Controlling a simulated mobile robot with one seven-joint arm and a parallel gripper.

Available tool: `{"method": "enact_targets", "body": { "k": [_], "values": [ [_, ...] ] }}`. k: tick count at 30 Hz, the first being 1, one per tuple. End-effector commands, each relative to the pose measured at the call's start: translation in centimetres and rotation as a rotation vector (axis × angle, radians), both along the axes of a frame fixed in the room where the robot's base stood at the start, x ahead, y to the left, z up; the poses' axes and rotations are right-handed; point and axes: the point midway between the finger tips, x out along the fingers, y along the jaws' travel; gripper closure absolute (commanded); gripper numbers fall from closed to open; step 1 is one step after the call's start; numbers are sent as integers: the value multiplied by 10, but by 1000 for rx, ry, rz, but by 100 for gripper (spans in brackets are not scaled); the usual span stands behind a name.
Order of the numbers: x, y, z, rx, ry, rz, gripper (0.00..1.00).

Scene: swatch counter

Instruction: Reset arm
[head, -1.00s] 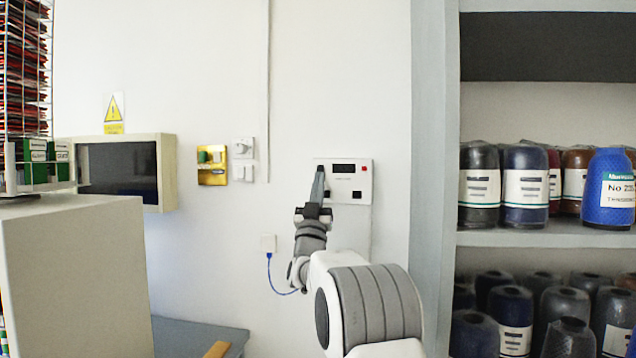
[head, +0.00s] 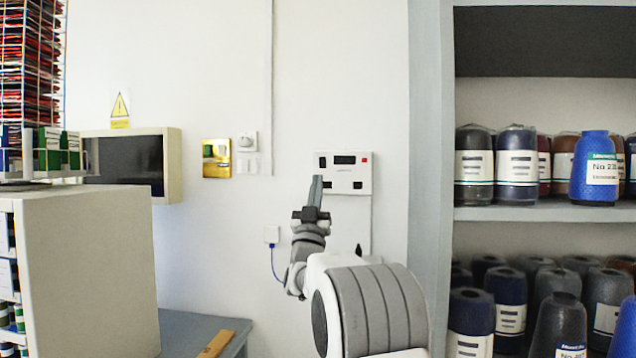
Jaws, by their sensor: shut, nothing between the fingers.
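My gripper (head: 314,190) points up and away at the end of my arm, in the middle of the head view. Its fingers are shut with nothing between them.
A shelf (head: 520,213) with several thread cones, one blue (head: 594,170), stands at the right. A grey cabinet (head: 90,270) stands at the left. A low grey table (head: 190,330) carries a wooden strip (head: 216,344). A brass switch plate (head: 217,170) and socket (head: 272,235) are on the wall.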

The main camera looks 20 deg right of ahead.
Motion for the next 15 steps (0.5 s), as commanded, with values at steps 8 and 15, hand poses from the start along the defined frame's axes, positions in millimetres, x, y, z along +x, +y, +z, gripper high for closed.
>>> {"method": "enact_targets", "body": {
  "k": [8,15],
  "values": [
    [-24,16,-41,0,2,0,100],
    [-35,23,-58,-1,1,-2,100]
  ]
}}
